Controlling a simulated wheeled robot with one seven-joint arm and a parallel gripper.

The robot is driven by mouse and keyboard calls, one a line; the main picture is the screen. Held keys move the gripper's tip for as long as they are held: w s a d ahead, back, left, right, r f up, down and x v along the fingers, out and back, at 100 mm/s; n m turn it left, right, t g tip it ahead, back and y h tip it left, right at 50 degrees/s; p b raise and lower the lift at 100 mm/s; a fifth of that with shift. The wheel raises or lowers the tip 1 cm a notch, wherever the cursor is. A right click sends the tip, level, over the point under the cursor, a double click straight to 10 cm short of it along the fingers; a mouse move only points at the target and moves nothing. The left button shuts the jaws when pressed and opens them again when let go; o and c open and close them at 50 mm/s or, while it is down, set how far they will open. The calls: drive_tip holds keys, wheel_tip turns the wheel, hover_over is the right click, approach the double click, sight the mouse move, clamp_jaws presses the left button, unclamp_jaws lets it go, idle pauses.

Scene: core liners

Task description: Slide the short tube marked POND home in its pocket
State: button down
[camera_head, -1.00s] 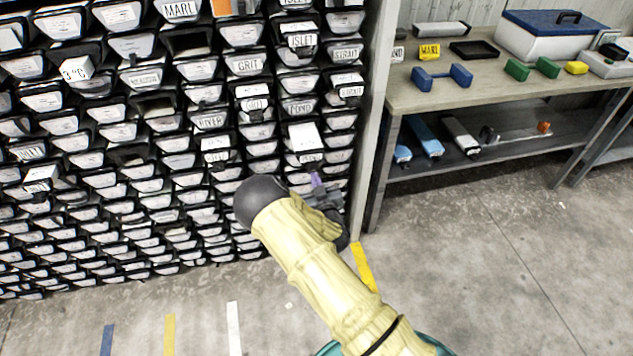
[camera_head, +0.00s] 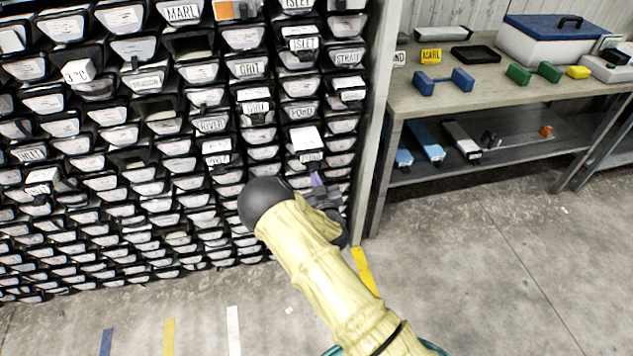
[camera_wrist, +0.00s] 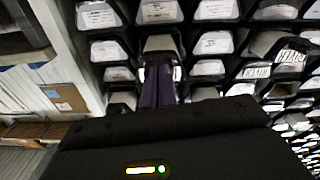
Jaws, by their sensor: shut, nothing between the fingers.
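The short tube marked POND (camera_head: 305,141) sticks out of the rack in the head view, its white top showing and its dark-lettered label at its front end. A POND label (camera_head: 302,112) also shows on the rack just above it. My gripper (camera_head: 317,179) is just below this tube in the head view, its purple fingers partly hidden by my arm. In the wrist view the purple fingers (camera_wrist: 159,86) are shut, empty and point at the rack faces. A greyish tube end (camera_wrist: 160,44) lies just beyond their tips. I cannot tell whether they touch anything or which tube this is.
The rack (camera_head: 368,150) holds many white-ended liners, and several other labelled tubes stick out, such as ISLET (camera_head: 302,45) and GRIT (camera_head: 256,107). A bench (camera_head: 480,90) with blue and green pieces stands to the right. The floor in front is mostly clear.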

sight(312, 169)
drive_tip(key=shift+b+x, duration=1.15)
drive_tip(key=shift+x, duration=1.4)
idle(0.6)
drive_tip(key=p+v, duration=0.1)
drive_tip(key=v, duration=0.2)
idle(0.4)
drive_tip(key=shift+s, duration=0.1)
drive_tip(key=b+v, duration=0.1)
drive_tip(key=v, duration=1.6)
drive_tip(key=shift+b, duration=0.4)
drive_tip(key=shift+s+d, duration=0.1)
